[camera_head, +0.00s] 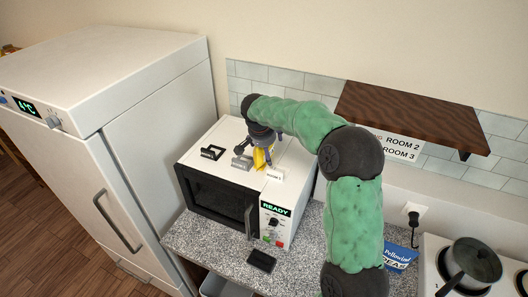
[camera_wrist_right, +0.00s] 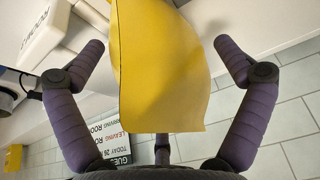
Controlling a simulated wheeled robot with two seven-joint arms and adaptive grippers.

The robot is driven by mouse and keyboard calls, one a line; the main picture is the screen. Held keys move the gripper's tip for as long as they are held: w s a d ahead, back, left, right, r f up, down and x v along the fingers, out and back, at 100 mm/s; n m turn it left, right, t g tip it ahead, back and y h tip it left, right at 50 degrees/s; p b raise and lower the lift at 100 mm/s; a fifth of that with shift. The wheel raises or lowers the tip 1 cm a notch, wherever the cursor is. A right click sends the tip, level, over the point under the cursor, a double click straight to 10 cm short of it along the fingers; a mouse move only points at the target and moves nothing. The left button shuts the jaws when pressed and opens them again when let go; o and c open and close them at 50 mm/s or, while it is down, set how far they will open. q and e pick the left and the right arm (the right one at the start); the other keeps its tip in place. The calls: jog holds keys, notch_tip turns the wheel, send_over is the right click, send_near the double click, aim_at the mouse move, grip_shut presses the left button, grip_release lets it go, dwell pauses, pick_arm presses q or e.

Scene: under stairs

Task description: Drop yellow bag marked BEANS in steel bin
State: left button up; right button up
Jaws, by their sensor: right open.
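The yellow bag (camera_head: 260,159) is on top of the white microwave (camera_head: 221,151), right under my right gripper (camera_head: 264,146). In the right wrist view the yellow bag (camera_wrist_right: 165,75) fills the middle, between the spread purple fingers of my right gripper (camera_wrist_right: 158,50). Gaps show between the bag and both side fingers. No lettering shows on the bag's visible face. Part of a pale bin (camera_head: 214,287) shows below the counter edge at the bottom; I cannot tell whether it is steel. My left gripper is not in view.
A white label marked ROOM (camera_head: 274,175), a grey object (camera_head: 242,162) and a black-handled item (camera_head: 212,152) are near the bag. A tall fridge (camera_head: 95,130) stands left, a brown shelf (camera_head: 415,118) and a pan (camera_head: 472,262) right. A blue bag (camera_head: 400,257) stands behind my arm.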

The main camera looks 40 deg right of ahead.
jog(key=shift+f, duration=0.15)
dwell(0.5)
jog(key=c, duration=1.6)
jog(key=shift+o, duration=0.2)
jog(key=shift+r, duration=0.3)
notch_tip(320, 180, up, 3)
jog(key=shift+w+d+f, duration=0.15)
jog(key=shift+f, duration=0.05)
jog(key=s+a+r, duration=0.1)
jog(key=r, duration=0.1)
jog(key=s+a+r, duration=0.1)
jog(key=a+r, duration=0.1)
jog(key=s+a+r, duration=0.1)
jog(key=s+r, duration=0.1)
jog(key=r, duration=0.1)
jog(key=shift+s+a, duration=0.1)
jog(key=shift+a, duration=0.05)
jog(key=s+a+r+b, duration=0.1)
jog(key=s+a+r, duration=0.2)
jog(key=s+a, duration=0.3)
jog(key=shift+r, duration=0.2)
